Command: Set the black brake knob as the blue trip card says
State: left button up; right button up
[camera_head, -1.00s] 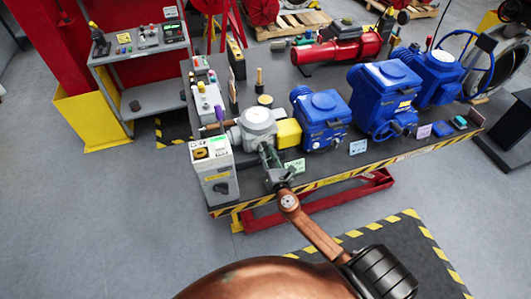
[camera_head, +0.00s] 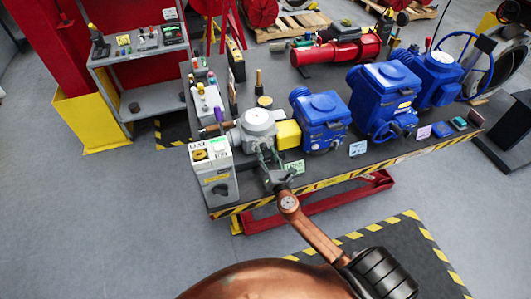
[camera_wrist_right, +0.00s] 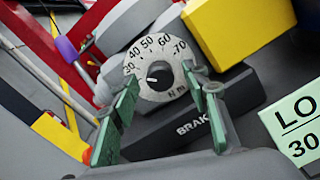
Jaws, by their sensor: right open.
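The black brake knob (camera_wrist_right: 158,75) sits at the centre of a round grey dial (camera_wrist_right: 146,91) marked 30 to 70 N m, in the right wrist view. Its white mark faces left, near the 30 side. A black plate below reads BRAK, the rest cut off. My right gripper (camera_wrist_right: 165,97) is open, its green fingers either side of the dial, not closed on the knob. In the head view the right gripper (camera_head: 268,158) is at the front of the grey round housing (camera_head: 257,122). The light blue card (camera_head: 358,148) stands on the bench's front edge, its text too small to read. My left gripper is out of view.
A green card (camera_wrist_right: 300,125) reading LO and 30 stands close right of the gripper. A yellow block (camera_wrist_right: 232,28) is just above right. A grey control box (camera_head: 213,170) stands left. Blue actuators (camera_head: 321,120) and a pink card (camera_head: 424,131) are to the right.

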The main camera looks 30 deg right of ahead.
jog(key=v, duration=1.2)
dwell(0.3)
